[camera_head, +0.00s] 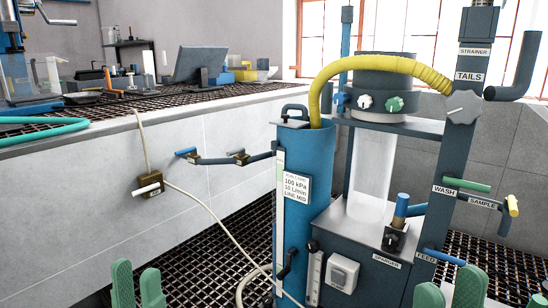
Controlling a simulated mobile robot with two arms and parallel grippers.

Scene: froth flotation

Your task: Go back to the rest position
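My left gripper (138,288) shows only as two green fingertips at the bottom left edge. They stand upright with a narrow gap between them and nothing in it. My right gripper (449,292) shows as two green fingertips at the bottom right edge, also apart and empty. Both arms are below the picture. The flotation machine stands ahead, with a blue cylinder (308,228), a clear column (371,172) and a grey base box (365,262). The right fingertips appear in front of the machine's lower right part; contact cannot be told.
A yellow hose (380,64) arches over the machine. A counter (110,118) with a black grid top and several tools runs along the left. A cable (190,198) hangs from a small brass box (151,186). Open grid floor (235,240) lies between the counter and machine.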

